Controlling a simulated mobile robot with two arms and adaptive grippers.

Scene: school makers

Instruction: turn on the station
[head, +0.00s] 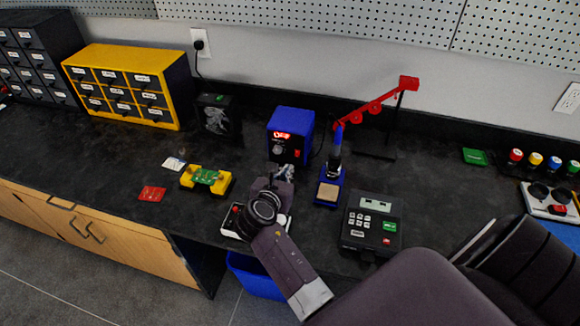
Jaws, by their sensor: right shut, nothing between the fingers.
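The blue soldering station (292,122) stands on the dark bench, near the middle, against the wall side. Its front has a lit red display, a grey knob and a small red switch (297,154) at the lower right. My right gripper (285,173) is shut and empty, just in front of and below the station's front face. I cannot tell whether its tips touch the station. The soldering iron stand (328,192) is to the right of the gripper. My left gripper is not in view.
A white device (231,222) is partly hidden under my right arm. A dark keypad device (372,222) is at the right. A green board in a yellow holder (190,180) lies left. A red crane-like arm (372,107) rises behind. The bench is clear between the holder and station.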

